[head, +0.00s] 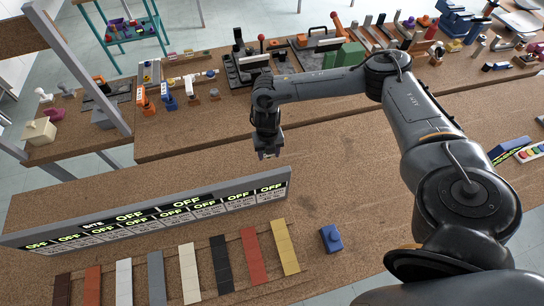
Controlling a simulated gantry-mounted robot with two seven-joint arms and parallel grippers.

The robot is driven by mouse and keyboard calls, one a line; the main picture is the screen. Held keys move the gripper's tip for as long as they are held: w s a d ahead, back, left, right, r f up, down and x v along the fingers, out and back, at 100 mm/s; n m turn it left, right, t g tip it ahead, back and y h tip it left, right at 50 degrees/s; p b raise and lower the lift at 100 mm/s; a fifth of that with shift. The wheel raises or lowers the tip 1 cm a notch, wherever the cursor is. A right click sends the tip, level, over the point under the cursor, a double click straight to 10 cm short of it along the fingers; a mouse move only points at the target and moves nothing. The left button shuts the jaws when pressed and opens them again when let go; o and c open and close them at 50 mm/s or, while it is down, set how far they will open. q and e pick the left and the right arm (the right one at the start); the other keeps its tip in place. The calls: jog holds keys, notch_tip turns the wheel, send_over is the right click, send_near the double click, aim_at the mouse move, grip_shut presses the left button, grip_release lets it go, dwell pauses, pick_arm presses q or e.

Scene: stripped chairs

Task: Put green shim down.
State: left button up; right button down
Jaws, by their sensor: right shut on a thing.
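My right arm reaches in from the right. Its gripper (268,153) points down above the bare brown bench top, behind the sign board. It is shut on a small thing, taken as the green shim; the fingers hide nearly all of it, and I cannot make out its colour. The gripper and what it holds appear a little above the bench (330,160). My left gripper is not in view.
A long board with "OFF" displays (150,215) stands across the near bench. In front of it lie several coloured strips (222,262) and a blue block (331,238). Tools crowd the back bench. The bench right of the gripper is clear.

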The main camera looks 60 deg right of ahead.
aim_at(272, 162)
jog(key=shift+s+d+f, duration=0.1)
jog(key=shift+d+f, duration=0.5)
jog(key=shift+d, duration=0.3)
jog(key=shift+f, duration=1.95)
jog(key=shift+f, duration=0.1)
jog(key=shift+f, duration=0.15)
jog(key=shift+c, duration=2.4)
grip_release()
jog(key=shift+r, duration=0.2)
notch_tip(272, 162, up, 12)
jog(key=shift+r, duration=0.1)
